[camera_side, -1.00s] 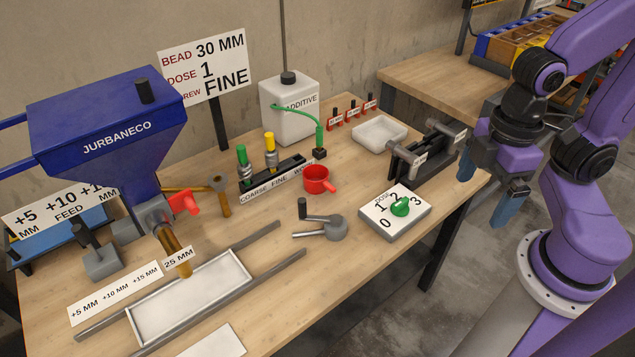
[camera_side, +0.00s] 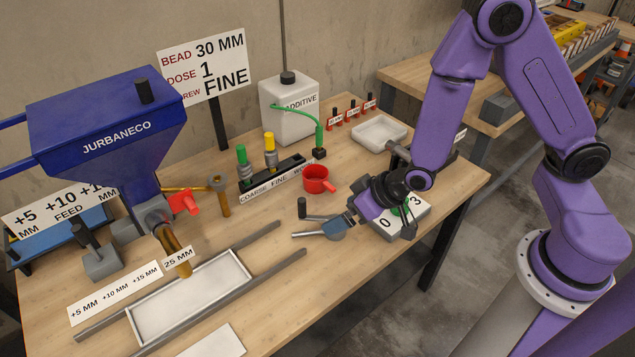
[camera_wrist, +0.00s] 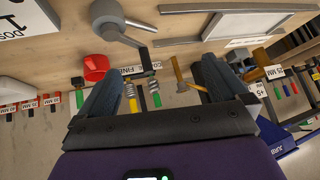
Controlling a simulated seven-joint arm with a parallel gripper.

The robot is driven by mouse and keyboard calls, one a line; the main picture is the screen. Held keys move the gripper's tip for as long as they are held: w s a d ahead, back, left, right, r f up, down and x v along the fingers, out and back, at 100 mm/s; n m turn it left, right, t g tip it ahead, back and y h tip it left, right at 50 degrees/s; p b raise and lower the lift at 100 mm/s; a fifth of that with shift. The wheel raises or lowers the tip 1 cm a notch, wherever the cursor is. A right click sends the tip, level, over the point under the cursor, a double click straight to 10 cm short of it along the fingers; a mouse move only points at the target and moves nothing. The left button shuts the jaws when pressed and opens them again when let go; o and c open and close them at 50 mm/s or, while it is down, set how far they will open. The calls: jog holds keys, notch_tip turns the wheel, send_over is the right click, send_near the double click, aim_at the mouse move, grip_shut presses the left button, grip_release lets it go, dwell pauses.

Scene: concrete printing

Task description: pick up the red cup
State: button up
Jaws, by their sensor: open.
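The red cup (camera_side: 317,179) stands upright on the wooden table, in front of the screw rack, its handle toward the lower right. In the wrist view the red cup (camera_wrist: 96,68) shows at the upper left, outside and to the left of the left finger.
The dose box (camera_side: 416,221) is beneath my wrist. The rack (camera_side: 292,167) with green and yellow screws stands behind the cup. The white additive jug (camera_side: 288,117) is farther back. A rail with a white tray (camera_side: 145,321) lies front left.

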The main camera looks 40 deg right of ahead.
jog(key=w+d+f+m+t+h, duration=0.2)
jog(key=w+d+f+t, duration=0.15)
jog(key=d+f, duration=0.2)
jog(key=m+t+h, duration=0.1)
jog(key=t+h, duration=0.1)
jog(key=t, duration=0.1)
send_near(335, 189)
jog(key=w, duration=0.6)
jog(key=w+f, duration=0.1)
jog(key=w, duration=0.2)
jog(key=shift+w+d+f, duration=0.1)
jog(key=shift+d, duration=0.1)
jog(key=shift+a+x, duration=0.15)
jog(key=shift+x, duration=1.2)
jog(key=shift+a+x, duration=0.15)
jog(key=shift+x, duration=1.2)
jog(key=c, duration=1)
